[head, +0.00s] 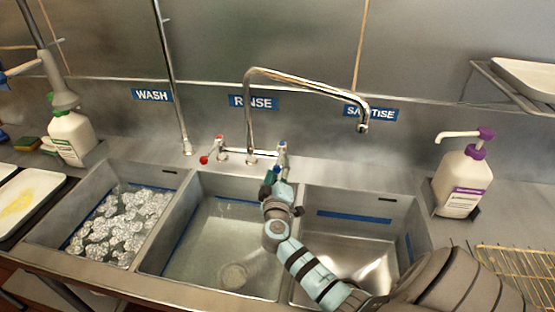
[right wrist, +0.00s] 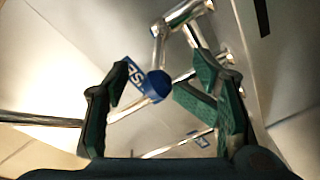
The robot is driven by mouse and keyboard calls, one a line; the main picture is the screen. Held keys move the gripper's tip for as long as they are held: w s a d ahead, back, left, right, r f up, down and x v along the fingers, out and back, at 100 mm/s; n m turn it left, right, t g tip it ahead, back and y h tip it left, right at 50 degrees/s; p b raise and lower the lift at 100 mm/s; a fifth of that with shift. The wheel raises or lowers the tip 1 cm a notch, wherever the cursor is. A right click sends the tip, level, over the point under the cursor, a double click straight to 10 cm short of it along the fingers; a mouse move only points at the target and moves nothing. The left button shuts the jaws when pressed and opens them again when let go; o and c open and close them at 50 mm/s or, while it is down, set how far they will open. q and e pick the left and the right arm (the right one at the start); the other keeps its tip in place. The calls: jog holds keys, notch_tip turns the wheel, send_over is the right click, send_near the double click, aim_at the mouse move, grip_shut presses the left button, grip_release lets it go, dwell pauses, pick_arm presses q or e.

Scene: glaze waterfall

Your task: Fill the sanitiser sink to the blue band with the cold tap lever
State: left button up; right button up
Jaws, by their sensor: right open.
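The sanitiser sink (head: 400,207) is the right-hand basin, under the SANITISE sign. A blue band (head: 353,217) runs along its back wall, above the shiny bottom; I see no clear water surface in it. The curved spout (head: 310,80) ends over the back of this sink, with no stream visible. The cold tap lever (head: 282,147) has a blue end and stands right of the spout's base. My right gripper (head: 274,178) is at the lever, open. In the right wrist view the lever's blue knob (right wrist: 158,84) lies between the green-padded fingers. My left gripper is not in view.
The red-ended hot lever (head: 206,159) is left of the spout. The middle rinse sink (head: 178,232) holds clear water; the wash sink (head: 52,228) holds suds. A purple-topped pump bottle (head: 461,182) stands right of the sanitiser sink, near a wire rack (head: 515,262).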

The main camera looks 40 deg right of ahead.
aim_at(278, 159)
jog(key=x, duration=0.5)
jog(key=shift+w+d+f, duration=0.2)
jog(key=shift+w+f, duration=0.1)
jog(key=shift+d, duration=0.2)
jog(key=shift+s+r, duration=0.1)
jog(key=shift+r, duration=0.1)
jog(key=shift+s+a+r, duration=0.15)
jog(key=shift+a, duration=0.2)
jog(key=shift+c, duration=0.4)
jog(key=c, duration=0.7)
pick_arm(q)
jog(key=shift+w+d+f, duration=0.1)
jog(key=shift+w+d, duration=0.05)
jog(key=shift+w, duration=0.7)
pick_arm(e)
grip_shut()
